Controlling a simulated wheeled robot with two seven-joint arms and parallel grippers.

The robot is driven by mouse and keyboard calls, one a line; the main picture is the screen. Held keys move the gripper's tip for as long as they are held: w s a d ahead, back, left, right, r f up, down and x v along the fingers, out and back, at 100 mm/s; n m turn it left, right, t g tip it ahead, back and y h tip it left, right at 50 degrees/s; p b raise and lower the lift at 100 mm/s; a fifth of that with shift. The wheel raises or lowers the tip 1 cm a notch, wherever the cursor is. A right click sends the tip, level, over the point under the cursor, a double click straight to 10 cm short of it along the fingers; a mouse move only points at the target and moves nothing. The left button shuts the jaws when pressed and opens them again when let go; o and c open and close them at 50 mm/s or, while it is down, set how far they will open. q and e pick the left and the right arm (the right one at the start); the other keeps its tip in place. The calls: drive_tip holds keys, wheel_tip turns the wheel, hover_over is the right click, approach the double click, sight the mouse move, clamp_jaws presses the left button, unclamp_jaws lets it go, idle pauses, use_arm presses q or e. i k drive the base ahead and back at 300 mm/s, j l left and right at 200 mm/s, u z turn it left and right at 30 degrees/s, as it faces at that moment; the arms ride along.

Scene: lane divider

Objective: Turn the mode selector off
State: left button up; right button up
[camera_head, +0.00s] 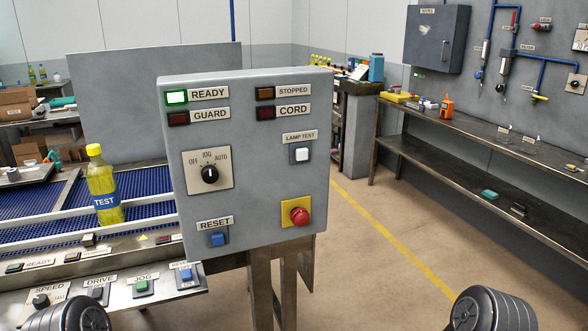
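The mode selector (209,174) is a round black knob on a light square plate, on the left half of the grey control box (255,200). Its plate reads OFF on the left, JOG at the top and AUTO on the right. The knob's small white mark appears to point up toward JOG. The READY lamp (177,97) is lit green. Neither of my grippers shows in the head view; only dark rounded parts of my arms show at the bottom left and bottom right. Nothing touches the knob.
The same box carries a blue RESET button (217,239), a white LAMP TEST button (302,154) and a red mushroom button (299,216). A lower button panel (120,292) juts out in front. Floor on the right is clear.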

sight(209, 174)
drive_tip(key=l, duration=0.85)
drive_tip(key=i+l, duration=0.15)
drive_tip(key=l, duration=0.7)
